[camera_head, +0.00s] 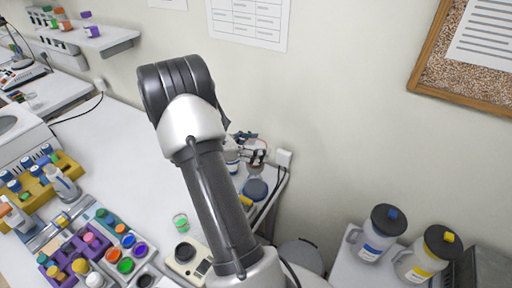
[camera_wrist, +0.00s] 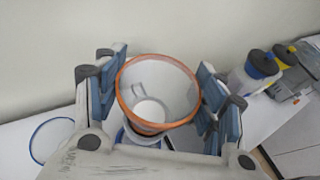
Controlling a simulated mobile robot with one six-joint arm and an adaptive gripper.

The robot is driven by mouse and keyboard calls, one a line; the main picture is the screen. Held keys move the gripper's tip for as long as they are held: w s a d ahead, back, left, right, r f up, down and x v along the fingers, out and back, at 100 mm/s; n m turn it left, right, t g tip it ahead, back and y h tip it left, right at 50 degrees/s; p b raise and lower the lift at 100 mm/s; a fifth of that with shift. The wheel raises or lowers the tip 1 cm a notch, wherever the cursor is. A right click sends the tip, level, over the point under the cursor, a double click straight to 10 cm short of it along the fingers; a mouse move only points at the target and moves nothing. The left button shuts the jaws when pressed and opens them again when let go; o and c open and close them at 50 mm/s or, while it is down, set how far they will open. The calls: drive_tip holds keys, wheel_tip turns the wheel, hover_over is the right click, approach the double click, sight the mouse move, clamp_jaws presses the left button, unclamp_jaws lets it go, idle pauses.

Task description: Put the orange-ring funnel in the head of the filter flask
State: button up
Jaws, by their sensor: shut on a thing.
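The orange-ring funnel (camera_wrist: 183,88) is between the finger pads of my gripper (camera_wrist: 160,90) in the wrist view. Its orange rim faces the camera, and its pale inside shows. My gripper is shut on it. Under the funnel, a blue-rimmed piece (camera_wrist: 142,138) shows partly; it may be the head of the filter flask, but the funnel hides most of it. In the head view my gripper (camera_head: 254,152) is small, near the wall, above a dark blue round vessel (camera_head: 256,190). I cannot tell whether funnel and flask touch.
A purple rack (camera_head: 82,254) with coloured caps and a yellow rack (camera_head: 66,165) fill the left. The white bench (camera_head: 140,165) is clear mid-left.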

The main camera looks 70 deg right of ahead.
drive_tip(key=shift+f, duration=0.2)
drive_tip(key=o, duration=1.1)
drive_tip(key=shift+c, duration=0.2)
drive_tip(key=shift+r, duration=0.3)
drive_tip(key=w+a+r+m+t+y+p, duration=0.1)
drive_tip(key=w+a+r, duration=0.2)
drive_tip(key=a+r, duration=0.35)
drive_tip(key=w+a+r+m+t+y+p, duration=0.15)
drive_tip(key=w+a+r, duration=0.25)
drive_tip(key=a, duration=0.6)
drive_tip(key=s+a+r+m+t+y, duration=0.2)
drive_tip(key=a+t, duration=0.1)
drive_tip(key=a, duration=0.7)
drive_tip(key=s+a+r+m+t+y, duration=0.3)
drive_tip(key=a+t, duration=0.1)
drive_tip(key=a, duration=0.6)
drive_tip(key=s+a+r+m+t+y, duration=0.2)
drive_tip(key=s+a+m+t+y, duration=0.1)
drive_tip(key=a, duration=0.7)
drive_tip(key=shift+a+r, duration=0.15)
drive_tip(key=shift+a, duration=0.1)
